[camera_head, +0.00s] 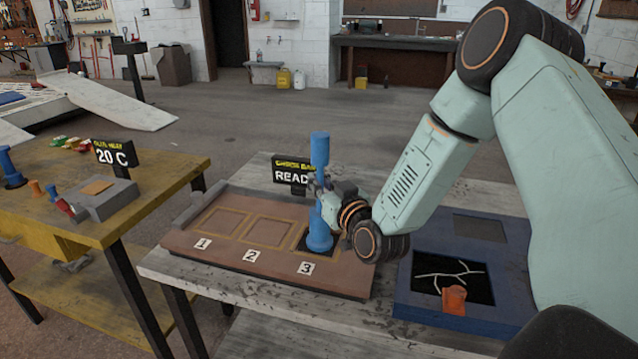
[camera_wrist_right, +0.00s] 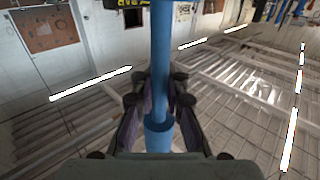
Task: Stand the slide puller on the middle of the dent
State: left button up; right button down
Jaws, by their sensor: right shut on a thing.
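The slide puller (camera_head: 319,150), a tall blue rod with wider ends, is upright at the square marked 3 on the brown panel (camera_head: 215,246). Its wide lower end appears over the dark inside of that square; I cannot tell whether it touches the surface. My right gripper (camera_head: 322,197) is shut around the rod's middle. In the right wrist view the blue rod (camera_wrist_right: 161,60) runs between the fingers (camera_wrist_right: 160,98), with a wider blue collar below. No dent can be made out; the puller and gripper hide part of square 3. My left gripper is not in view.
A sign reading READ (camera_head: 290,175), partly covered, stands behind the panel. A blue tray (camera_head: 404,290) with a dark opening and an orange piece (camera_head: 454,300) lies right of it. A yellow table (camera_head: 150,178) at the left holds a grey box (camera_head: 103,203) and small tools.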

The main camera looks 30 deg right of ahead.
jog(key=shift+w+a, duration=0.15)
jog(key=shift+w, duration=0.15)
jog(key=c, duration=1.9)
grip_release()
jog(key=shift+f, duration=0.1)
jog(key=o, duration=0.5)
jog(key=shift+s, duration=0.35)
jog(key=shift+o, duration=0.2)
jog(key=shift+w, duration=0.25)
jog(key=shift+s+r, duration=0.2)
jog(key=s+a+p, duration=0.1)
jog(key=s+p, duration=0.2)
jog(key=s, duration=0.9)
jog(key=s+a+f+n+g+y, duration=0.1)
jog(key=s+a+f+g+y, duration=0.1)
jog(key=s+a+f+g, duration=0.45)
jog(key=s+a+f+n+g+y, duration=0.1)
jog(key=a+f+g, duration=0.15)
jog(key=f, duration=0.75)
jog(key=s+a+f+g, duration=0.1)
jog(key=s+f+g, duration=0.2)
jog(key=s, duration=0.4)
jog(key=s+a+f+m+g+h, duration=0.1)
jog(key=s+f+g, duration=0.2)
jog(key=s, duration=0.4)
jog(key=s+a+f+g, duration=0.1)
jog(key=s+f+g, duration=0.1)
jog(key=s+f, duration=0.2)
jog(key=s, duration=0.3)
jog(key=shift+g, duration=0.4)
